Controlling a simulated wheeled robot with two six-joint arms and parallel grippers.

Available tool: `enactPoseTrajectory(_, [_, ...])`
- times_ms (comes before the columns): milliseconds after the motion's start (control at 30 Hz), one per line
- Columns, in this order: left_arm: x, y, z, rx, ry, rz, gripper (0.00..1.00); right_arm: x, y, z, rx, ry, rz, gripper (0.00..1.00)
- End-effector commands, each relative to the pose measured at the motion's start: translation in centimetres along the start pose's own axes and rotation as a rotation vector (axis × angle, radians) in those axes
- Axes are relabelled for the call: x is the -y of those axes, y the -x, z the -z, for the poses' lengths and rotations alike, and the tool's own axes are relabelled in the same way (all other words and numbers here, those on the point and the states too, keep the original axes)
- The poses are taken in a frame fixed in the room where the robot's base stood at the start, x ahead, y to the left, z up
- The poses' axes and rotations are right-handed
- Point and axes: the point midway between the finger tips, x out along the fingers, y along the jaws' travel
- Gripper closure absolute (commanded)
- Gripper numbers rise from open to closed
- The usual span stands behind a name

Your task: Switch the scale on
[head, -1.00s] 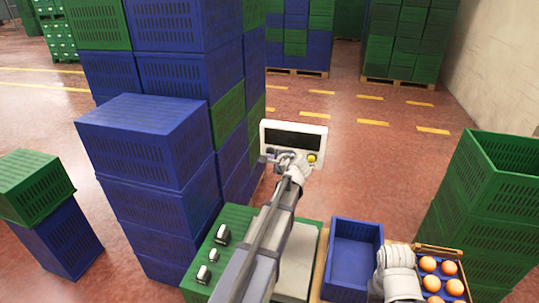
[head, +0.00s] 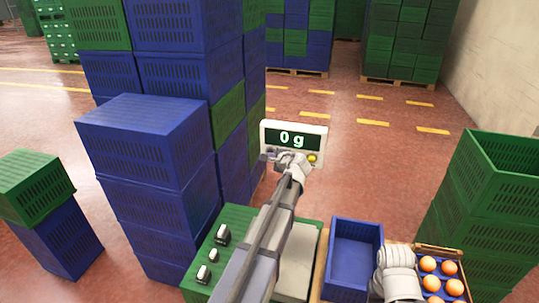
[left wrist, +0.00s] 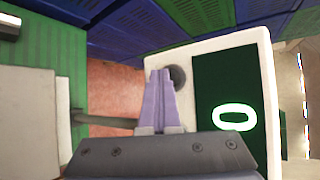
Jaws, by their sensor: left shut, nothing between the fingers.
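The scale's display head (head: 293,143) is a white box with a dark screen (head: 291,138) that reads "0 g" in green. A yellow button (head: 312,158) shows at its lower right. My left gripper (head: 272,156) is shut and empty at the lower left of the display. In the left wrist view its closed fingertips (left wrist: 160,75) are at the white face, beside a dark round button (left wrist: 178,76); I cannot tell whether they touch. The scale's pale plate (head: 299,262) is partly hidden by my left arm. My right gripper is not clearly visible; its wrist is at the lower right.
An empty blue crate (head: 354,258) stands right of the scale. A box of oranges (head: 439,250) is beside it. Small weights (head: 204,274) sit on a green crate (head: 236,219) at left. Tall blue and green crate stacks (head: 155,150) flank the left side.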

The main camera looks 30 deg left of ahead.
Motion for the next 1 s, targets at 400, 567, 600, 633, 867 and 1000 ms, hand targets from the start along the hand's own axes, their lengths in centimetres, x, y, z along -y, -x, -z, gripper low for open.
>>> enactPoseTrajectory(400, [-0.6, 0.8, -0.6, -0.001, 0.000, 0.001, 1.00, 0.0, 0.0, 0.0, 0.000, 0.000, 0.000, 0.50])
enactPoseTrajectory(567, [-1.0, 1.3, -0.9, -0.001, 0.000, 0.001, 1.00, 0.0, 0.0, 0.0, 0.000, 0.000, 0.000, 0.50])
enactPoseTrajectory(600, [-1.0, 1.4, -1.0, -0.001, 0.000, 0.001, 1.00, 0.0, 0.0, 0.0, 0.000, 0.000, 0.000, 0.50])
enactPoseTrajectory(633, [-1.0, 1.4, -1.0, -0.001, 0.000, 0.001, 1.00, 0.0, 0.0, 0.0, 0.000, 0.000, 0.000, 0.50])
enactPoseTrajectory(867, [-1.0, 1.4, -0.9, 0.000, 0.000, 0.000, 1.00, 0.0, 0.0, 0.0, 0.000, 0.000, 0.000, 0.50])
enactPoseTrajectory(1000, [-1.2, 1.6, -1.1, 0.000, 0.000, 0.000, 1.00, 0.0, 0.0, 0.0, 0.000, 0.000, 0.000, 0.50])
